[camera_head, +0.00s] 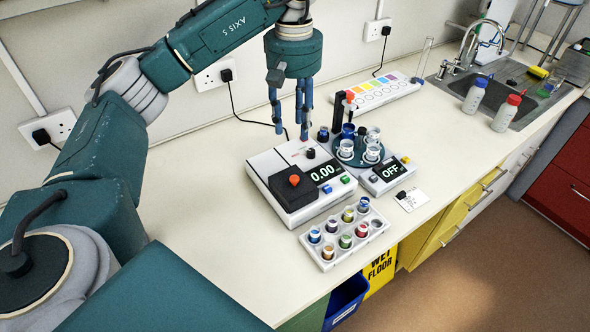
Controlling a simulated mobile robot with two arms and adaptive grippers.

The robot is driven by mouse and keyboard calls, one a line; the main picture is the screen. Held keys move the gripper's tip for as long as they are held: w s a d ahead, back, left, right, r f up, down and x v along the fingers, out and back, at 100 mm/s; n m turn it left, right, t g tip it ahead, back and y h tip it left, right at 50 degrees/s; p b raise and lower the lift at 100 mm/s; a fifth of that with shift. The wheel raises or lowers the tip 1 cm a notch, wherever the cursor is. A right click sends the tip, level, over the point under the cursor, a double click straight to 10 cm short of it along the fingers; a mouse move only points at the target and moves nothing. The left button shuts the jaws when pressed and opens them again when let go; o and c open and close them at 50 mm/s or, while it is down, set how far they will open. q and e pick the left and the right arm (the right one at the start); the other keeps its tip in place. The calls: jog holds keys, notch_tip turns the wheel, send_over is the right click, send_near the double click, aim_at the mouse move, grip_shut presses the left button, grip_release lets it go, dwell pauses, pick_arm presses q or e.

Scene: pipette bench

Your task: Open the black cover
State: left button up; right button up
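The black cover (286,198) is a low black lid with an orange-red knob (294,180) on top. It sits flat and shut on the front left part of the white scale (312,207), beside a display reading 0.00. What lies under it is hidden. My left gripper (291,134) points down above the back of the scale, behind and above the cover. Its blue fingers are apart with nothing between them, and it does not appear to touch the cover. My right gripper is out of view.
A white tray of several small vials (327,255) stands in front of the scale. To its right are a round teal carousel with jars (359,160) and a small unit reading OFF (378,184). A colour chart (390,88) and sink (500,100) lie farther right. The counter's left is clear.

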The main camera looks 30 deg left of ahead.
aim_at(294, 177)
pick_arm(q)
notch_tip(294, 177, down, 15)
jog(key=shift+a+r+b, duration=0.1)
jog(key=shift+b, duration=0.85)
jog(key=shift+f, duration=0.75)
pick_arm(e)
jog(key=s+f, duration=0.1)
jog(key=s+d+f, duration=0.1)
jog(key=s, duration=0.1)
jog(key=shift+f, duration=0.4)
pick_arm(q)
jog(key=shift+w, duration=0.1)
grip_shut()
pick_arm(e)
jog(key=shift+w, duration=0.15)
